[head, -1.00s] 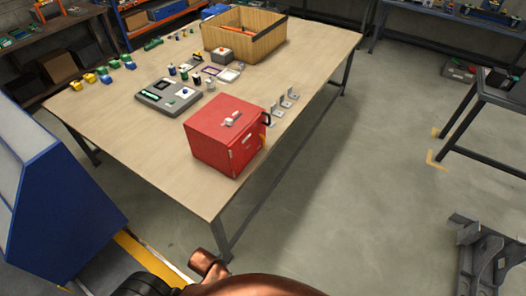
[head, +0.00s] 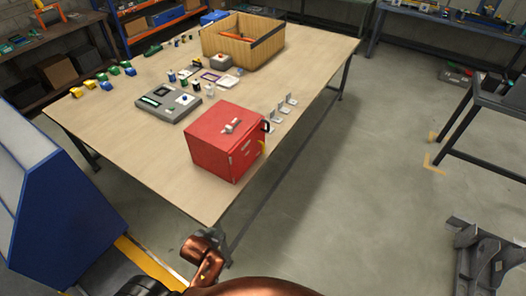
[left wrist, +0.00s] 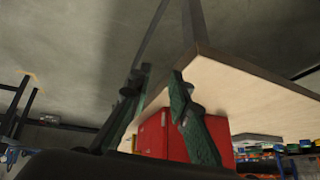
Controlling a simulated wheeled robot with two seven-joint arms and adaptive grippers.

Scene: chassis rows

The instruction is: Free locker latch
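The red locker (head: 217,150) stands upright near the table's front right edge. A pale fitting lies on its top (head: 231,125). A dark handle (head: 267,126) and a yellow piece (head: 262,147) show at its right side; which part is the latch is too small to tell. My left gripper (head: 222,240) is by the table's near corner, short of the locker and apart from it. In the left wrist view its two green-grey fingers (left wrist: 160,80) are spread with nothing between them, and the red locker (left wrist: 153,133) shows behind them. My right gripper is not in view.
A grey panel box (head: 168,103), small parts and a wooden crate (head: 240,45) share the table (head: 130,137). Small metal brackets (head: 284,108) stand right of the locker. A blue cabinet (head: 75,230) is at the left.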

